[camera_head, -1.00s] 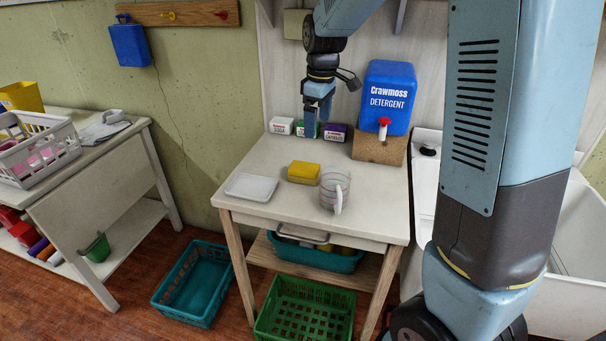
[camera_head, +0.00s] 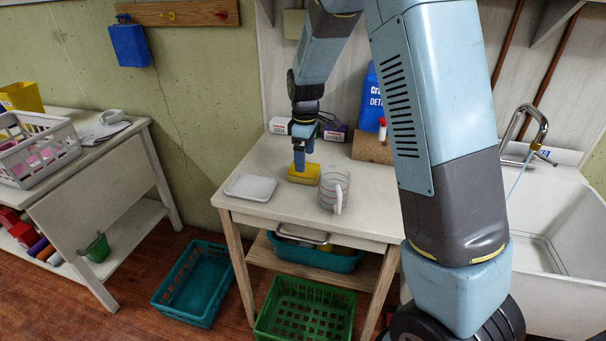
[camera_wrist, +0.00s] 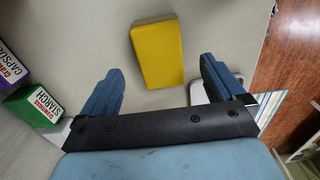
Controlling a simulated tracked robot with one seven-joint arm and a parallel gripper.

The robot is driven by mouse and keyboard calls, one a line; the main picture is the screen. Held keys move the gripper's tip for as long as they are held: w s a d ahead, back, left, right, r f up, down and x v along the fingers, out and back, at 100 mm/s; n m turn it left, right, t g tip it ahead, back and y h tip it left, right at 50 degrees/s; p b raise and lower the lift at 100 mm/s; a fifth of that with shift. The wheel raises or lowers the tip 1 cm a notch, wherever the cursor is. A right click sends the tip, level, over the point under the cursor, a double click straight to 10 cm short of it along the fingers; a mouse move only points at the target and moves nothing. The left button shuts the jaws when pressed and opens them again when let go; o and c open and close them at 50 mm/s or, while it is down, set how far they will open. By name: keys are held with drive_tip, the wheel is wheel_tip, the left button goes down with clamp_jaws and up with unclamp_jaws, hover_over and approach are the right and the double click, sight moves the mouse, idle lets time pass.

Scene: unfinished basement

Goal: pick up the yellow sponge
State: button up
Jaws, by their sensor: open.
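The yellow sponge (camera_head: 303,173) lies flat on the white table (camera_head: 262,208), between a white tray (camera_head: 250,187) on its left and a clear measuring cup (camera_head: 334,188) on its right. My gripper (camera_head: 299,162) points down just above the sponge in the head view and hides part of it. In the wrist view the sponge (camera_wrist: 158,54) shows whole, ahead of and between the two blue fingers. My gripper (camera_wrist: 160,84) is open and empty, with its fingers spread wider than the sponge. Neither finger visibly touches it.
Small boxes (camera_head: 336,132) and a blue detergent jug (camera_head: 372,103) on a cork block (camera_head: 371,148) stand at the table's back. In the wrist view a green starch box (camera_wrist: 33,106) is at the left. A sink (camera_head: 560,225) is at the right.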

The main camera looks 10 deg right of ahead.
sight(310, 177)
drive_tip(key=shift+w+f, duration=0.1)
drive_tip(key=shift+f, duration=2.6)
drive_tip(key=shift+c, duration=0.4)
drive_tip(key=c, duration=1)
